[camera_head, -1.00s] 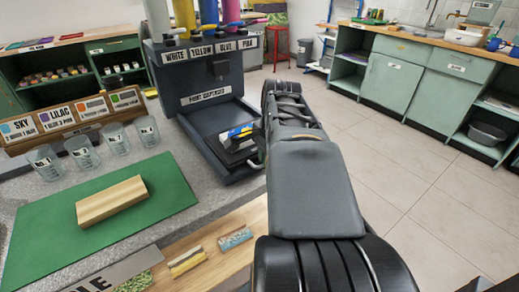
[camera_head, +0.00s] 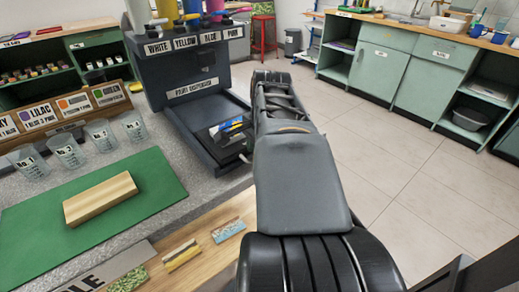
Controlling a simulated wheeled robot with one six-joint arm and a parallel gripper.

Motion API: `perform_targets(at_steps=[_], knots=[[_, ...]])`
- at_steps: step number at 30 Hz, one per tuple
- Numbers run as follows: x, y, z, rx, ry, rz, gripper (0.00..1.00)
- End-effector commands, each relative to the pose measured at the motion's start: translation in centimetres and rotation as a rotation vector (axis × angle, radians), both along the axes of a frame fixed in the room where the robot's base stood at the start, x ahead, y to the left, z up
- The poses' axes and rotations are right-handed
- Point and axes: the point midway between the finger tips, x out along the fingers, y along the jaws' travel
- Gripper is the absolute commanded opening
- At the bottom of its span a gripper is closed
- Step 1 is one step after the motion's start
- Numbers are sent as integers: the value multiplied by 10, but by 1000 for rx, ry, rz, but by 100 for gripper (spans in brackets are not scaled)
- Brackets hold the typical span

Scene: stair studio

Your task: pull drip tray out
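The paint dispenser (camera_head: 165,68) is a dark grey machine on the counter, with several coloured containers on top. Its drip tray (camera_head: 190,120) is the dark, low part at its foot, reaching toward the front right. My arm reaches forward along the right side of the tray. My gripper (camera_head: 234,131) is at the tray's front right end, mostly hidden by my arm. Blue, yellow and silver patches show there; I cannot tell what they belong to. A thin light handle-like piece (camera_head: 245,158) shows at the tray's front edge. Finger opening and contact are not visible.
Clear numbered cups (camera_head: 67,151) stand left of the dispenser. A wooden block (camera_head: 101,198) lies on a green mat (camera_head: 150,190). Open tiled floor (camera_head: 390,150) is at the right, before green cabinets (camera_head: 420,80).

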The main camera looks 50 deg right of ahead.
Motion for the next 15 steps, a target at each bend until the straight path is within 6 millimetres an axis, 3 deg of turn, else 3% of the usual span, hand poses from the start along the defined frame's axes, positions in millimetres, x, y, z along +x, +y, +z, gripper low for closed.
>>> perform_targets(at_steps=[5, 15], knots=[[-2, 0, 11, -1, -1, 0, 36], [-13, 1, 77, -2, -3, -1, 36]])
